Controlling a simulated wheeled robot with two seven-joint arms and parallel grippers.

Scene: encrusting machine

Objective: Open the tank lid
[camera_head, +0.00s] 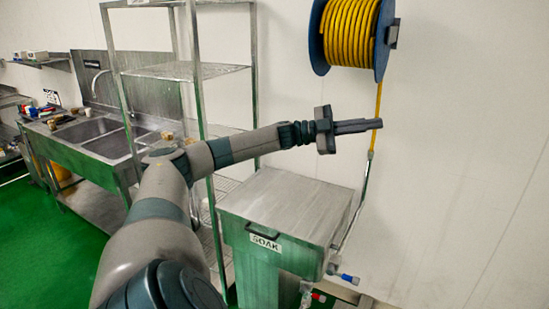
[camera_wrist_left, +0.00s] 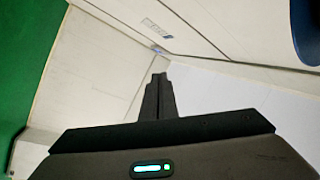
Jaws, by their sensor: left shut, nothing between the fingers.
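The tank (camera_head: 270,272) is a metal box with a "SOAK" label on its front, standing against the wall right of centre in the head view. Its flat grey lid (camera_head: 290,205) lies closed on top, with a dark handle (camera_head: 262,236) at the front edge. My left gripper (camera_head: 378,124) is shut and empty, held above and behind the lid, apart from it, pointing right. In the left wrist view its fingers (camera_wrist_left: 158,90) are together, with walls beyond. The tank does not show in that view. My right gripper is not in view.
A yellow hose on a blue reel (camera_head: 322,40) hangs on the wall, its hose running down close by my left fingertips. A metal shelf rack (camera_head: 185,72) stands left of the tank, and a sink unit (camera_head: 100,140) farther left. Blue and red valves (camera_head: 350,279) sit at the tank's lower right.

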